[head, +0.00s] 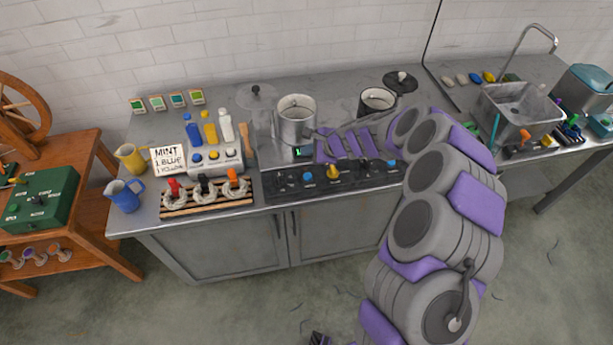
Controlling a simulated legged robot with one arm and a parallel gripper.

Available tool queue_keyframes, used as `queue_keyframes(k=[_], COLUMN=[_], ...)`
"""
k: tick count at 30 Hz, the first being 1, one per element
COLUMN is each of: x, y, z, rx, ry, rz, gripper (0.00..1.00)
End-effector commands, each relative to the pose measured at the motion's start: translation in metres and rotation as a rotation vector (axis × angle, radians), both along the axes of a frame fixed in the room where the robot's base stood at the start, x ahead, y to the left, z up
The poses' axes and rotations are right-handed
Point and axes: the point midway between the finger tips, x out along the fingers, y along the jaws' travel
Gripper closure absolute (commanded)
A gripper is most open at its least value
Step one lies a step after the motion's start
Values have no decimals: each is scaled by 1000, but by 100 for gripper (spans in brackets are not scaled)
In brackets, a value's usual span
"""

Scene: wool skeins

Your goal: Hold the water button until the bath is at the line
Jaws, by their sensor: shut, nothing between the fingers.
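A steel pot (296,128), which may be the bath, stands on the counter unit left of centre. I cannot make out a line or a water level in it. My gripper (318,137) is shut and empty, reaching left from the arm, just right of the pot's lower side. Its tips are small and partly lost against the unit. A small green-lit display (299,152) is just below them. A grey box (216,167) with blue, yellow and pale buttons sits to the left; no button is legibly marked as water. My gripper is apart from this box.
Blue (193,131), yellow (209,130) and white (226,127) bottles stand behind the box. A card (168,158) reads mint, blue, yellow. Skeins lie on a wooden rack (207,206) in front. A second pot (377,102) is behind my arm. A sink (520,112) is at right.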

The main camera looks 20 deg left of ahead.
Motion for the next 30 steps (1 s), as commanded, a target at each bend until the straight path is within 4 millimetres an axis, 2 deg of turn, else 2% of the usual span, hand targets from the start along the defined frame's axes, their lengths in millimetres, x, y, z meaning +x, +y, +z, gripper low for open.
queue_keyframes(k=[8,14,20,30], x=[0,0,0,0], y=[-2,2,2,-2], z=[1,-8,-28,-72], rx=[2,-2,-2,0], ry=[-2,-1,0,-1], rz=[0,0,2,1], gripper=[100,100,100,100])
